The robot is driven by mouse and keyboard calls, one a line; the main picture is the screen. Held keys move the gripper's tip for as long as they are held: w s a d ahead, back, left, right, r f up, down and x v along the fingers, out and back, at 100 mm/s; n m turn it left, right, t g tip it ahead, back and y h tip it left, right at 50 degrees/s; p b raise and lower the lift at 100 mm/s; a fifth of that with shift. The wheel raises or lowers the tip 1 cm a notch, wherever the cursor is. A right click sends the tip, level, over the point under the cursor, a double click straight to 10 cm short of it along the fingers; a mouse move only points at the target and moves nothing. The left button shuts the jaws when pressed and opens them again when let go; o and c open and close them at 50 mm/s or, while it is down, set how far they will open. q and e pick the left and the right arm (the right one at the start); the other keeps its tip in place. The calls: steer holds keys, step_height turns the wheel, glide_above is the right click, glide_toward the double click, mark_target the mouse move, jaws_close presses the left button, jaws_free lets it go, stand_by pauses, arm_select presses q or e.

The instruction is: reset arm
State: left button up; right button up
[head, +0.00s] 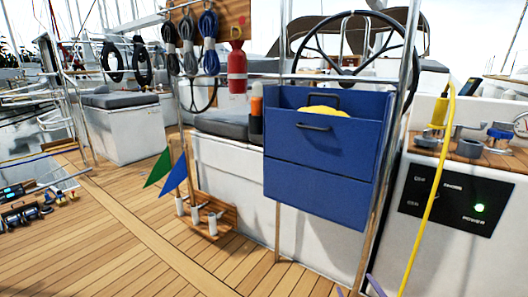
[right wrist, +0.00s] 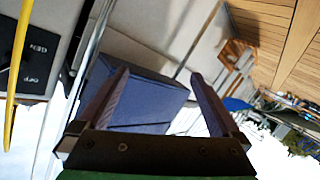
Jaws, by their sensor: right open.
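My right gripper (head: 358,289) shows only as two purple fingertips at the bottom edge of the head view, below the blue bin and left of the yellow hose. In the right wrist view my right gripper (right wrist: 158,85) has its two purple fingers wide apart, with nothing between them that it holds. The blue bin (right wrist: 145,75) shows behind the fingers there, apart from them as far as I can tell. My left gripper is in neither view.
The blue bin (head: 318,178) hangs on a rail with a yellow item (head: 322,112) inside. A yellow hose (head: 434,185) hangs before the switch panel (head: 447,201). A wooden rack (head: 212,216) with green and blue flags stands on the deck.

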steer(key=s+a+f+m+g+y+p, duration=0.1)
steer(key=s+a+f+g+y+p, duration=0.2)
steer(key=s+a, duration=0.7)
steer(key=s+a+f+m+g+y+p, duration=0.15)
steer(key=s+a+f+y, duration=0.3)
steer(key=s+a, duration=0.55)
arm_select(q)
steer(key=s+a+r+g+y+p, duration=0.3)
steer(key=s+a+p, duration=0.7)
steer(key=p, duration=0.7)
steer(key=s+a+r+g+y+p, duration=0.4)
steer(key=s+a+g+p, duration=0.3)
steer(key=p, duration=1)
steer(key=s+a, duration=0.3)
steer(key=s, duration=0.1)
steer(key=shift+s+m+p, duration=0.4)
arm_select(e)
steer(key=s+d+r+g+h, duration=0.1)
steer(key=s+d+g+h, duration=0.2)
steer(key=s+d, duration=0.7)
steer(key=s+d+r+g+h, duration=0.2)
steer(key=s+d+g+h, duration=0.2)
steer(key=s+d, duration=0.5)
steer(key=s+g, duration=0.2)
steer(key=shift+s+d+r+g, duration=0.25)
steer(key=shift+d+r+g, duration=0.05)
steer(key=shift+d+g, duration=0.1)
